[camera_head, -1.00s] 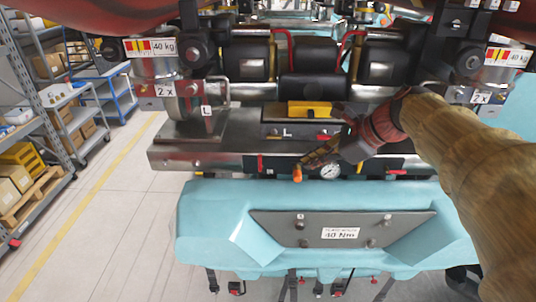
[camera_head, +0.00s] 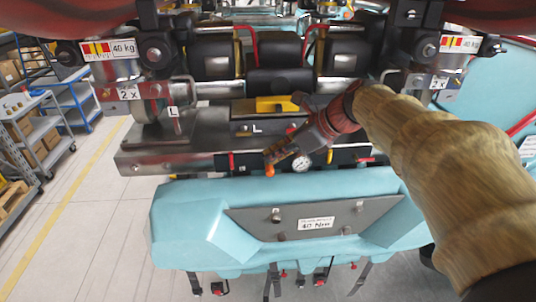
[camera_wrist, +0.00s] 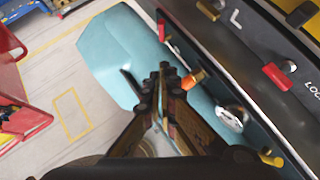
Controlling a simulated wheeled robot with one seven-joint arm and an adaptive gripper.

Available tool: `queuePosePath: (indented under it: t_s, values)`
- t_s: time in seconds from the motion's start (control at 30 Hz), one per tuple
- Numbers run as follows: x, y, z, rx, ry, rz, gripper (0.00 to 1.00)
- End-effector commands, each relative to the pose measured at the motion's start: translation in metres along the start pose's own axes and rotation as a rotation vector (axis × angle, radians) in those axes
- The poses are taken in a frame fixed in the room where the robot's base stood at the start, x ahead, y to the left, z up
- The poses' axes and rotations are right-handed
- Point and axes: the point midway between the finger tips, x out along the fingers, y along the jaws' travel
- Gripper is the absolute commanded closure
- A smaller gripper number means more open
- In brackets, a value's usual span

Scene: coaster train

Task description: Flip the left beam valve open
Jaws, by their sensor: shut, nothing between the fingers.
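A small orange knob (camera_head: 270,170) sits on the dark front face of the metal beam, left of a round white gauge (camera_head: 301,163). The knob also shows in the wrist view (camera_wrist: 194,78), beside my fingertips. Further left is an upright red lever (camera_head: 231,161), also in the wrist view (camera_wrist: 161,28). I cannot tell for certain which of these is the left beam valve. My gripper (camera_head: 272,156) is shut and empty, its tips close to the orange knob; contact is unclear. It also shows in the wrist view (camera_wrist: 165,72).
A red handle (camera_wrist: 277,77) near the lock lettering lies on the beam panel, with a yellow block (camera_head: 275,104) above. A teal shell (camera_head: 180,220) with a grey plate lies below the beam.

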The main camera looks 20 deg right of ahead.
Motion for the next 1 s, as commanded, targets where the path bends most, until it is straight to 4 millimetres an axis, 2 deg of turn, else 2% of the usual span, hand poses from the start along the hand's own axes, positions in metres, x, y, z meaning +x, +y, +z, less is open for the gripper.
queuePosePath:
  t_s: [0.1,0.4,0.5,0.7,1.0]
  values:
    - [0.025,0.002,-0.001,0.0,0.003,0.007,1.0]
    - [0.082,0.002,0.002,-0.001,0.002,0.005,1.0]
    - [0.09,0.001,0.015,-0.003,0.001,0.004,1.0]
    - [0.102,0.001,0.026,-0.001,0.001,0.002,1.0]
    - [0.104,0.0,0.028,0.0,0.001,0.0,1.0]
